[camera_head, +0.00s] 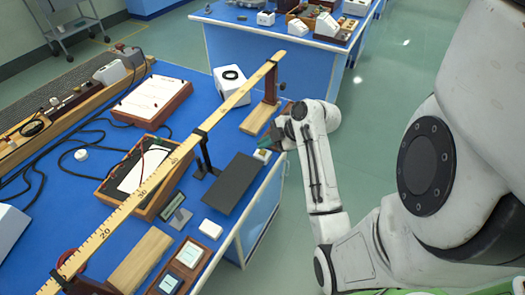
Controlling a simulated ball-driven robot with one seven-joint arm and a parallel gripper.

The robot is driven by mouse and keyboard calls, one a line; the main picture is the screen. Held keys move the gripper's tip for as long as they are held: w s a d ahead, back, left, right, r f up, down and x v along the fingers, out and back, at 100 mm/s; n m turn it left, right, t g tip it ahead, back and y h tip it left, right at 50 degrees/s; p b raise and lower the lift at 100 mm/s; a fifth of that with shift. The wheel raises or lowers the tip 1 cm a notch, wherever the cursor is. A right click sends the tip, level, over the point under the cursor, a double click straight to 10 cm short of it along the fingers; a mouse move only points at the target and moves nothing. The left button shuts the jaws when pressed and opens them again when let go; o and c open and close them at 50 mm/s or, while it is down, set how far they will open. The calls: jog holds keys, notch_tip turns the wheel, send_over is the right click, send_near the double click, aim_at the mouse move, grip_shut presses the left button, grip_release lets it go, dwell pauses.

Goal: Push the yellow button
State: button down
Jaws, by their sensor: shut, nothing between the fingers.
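I cannot make out a yellow button in the head view; it may be hidden or too small to see. My gripper (264,152) is at the right edge of the blue bench (232,143), just right of a dark grey flat panel (237,183). It is shut and small in the picture, with nothing seen in it. A small white box (210,229) sits on the bench below the panel. Beside it is a wooden-framed unit with two pale square faces (190,254).
A long yellow ruler beam (150,182) on stands crosses above the bench. A wooden block (259,119) supports its far stand near my gripper. A white cube-like device (229,81) stands behind. Another blue bench (262,50) is at the back, with open floor between.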

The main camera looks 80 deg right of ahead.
notch_tip(320, 180, up, 5)
jog(key=p, duration=0.3)
jog(key=shift+f, duration=0.1)
dwell(0.8)
